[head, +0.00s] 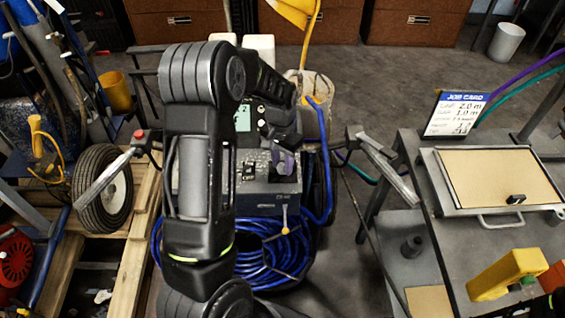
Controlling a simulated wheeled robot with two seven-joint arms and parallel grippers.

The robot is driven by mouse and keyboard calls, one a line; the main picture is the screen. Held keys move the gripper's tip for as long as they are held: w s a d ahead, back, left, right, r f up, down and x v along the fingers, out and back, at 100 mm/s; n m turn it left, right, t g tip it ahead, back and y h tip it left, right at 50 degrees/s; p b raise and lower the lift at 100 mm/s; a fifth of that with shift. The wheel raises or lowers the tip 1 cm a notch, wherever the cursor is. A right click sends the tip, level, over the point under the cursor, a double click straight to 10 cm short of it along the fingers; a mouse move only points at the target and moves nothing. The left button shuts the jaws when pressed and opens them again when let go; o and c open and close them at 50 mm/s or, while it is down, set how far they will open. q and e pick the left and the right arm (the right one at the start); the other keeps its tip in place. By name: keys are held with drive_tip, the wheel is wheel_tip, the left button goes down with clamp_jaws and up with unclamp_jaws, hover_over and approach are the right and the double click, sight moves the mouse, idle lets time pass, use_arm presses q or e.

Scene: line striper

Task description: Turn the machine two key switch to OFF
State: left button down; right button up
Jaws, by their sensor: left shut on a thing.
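Machine two is the line striper with the grey control panel (262,190) in the middle of the head view, behind my left arm. A green tag with a dark "2" (242,119) shows on it. My left gripper (284,163) points down at the right part of the panel, with a purple piece at its tip. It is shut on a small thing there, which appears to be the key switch. The key and its OFF mark are hidden by the gripper, so its position cannot be told. My right gripper is not in view.
Handlebars (372,160) reach out on both sides of the machine. A blue hose (265,240) is coiled below the panel. A wooden pallet (140,230) and wheel lie left.

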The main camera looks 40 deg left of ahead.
sight(282, 166)
use_arm(q)
drive_tip(key=shift+n, duration=0.3)
drive_tip(key=n+b, duration=0.1)
drive_tip(key=n, duration=1)
idle(0.5)
drive_tip(key=c, duration=1.1)
unclamp_jaws()
drive_tip(key=shift+o, duration=0.2)
drive_tip(key=shift+r, duration=0.1)
wheel_tip(282, 166, up, 8)
drive_tip(key=shift+s+f, duration=0.1)
drive_tip(key=shift+f, duration=0.05)
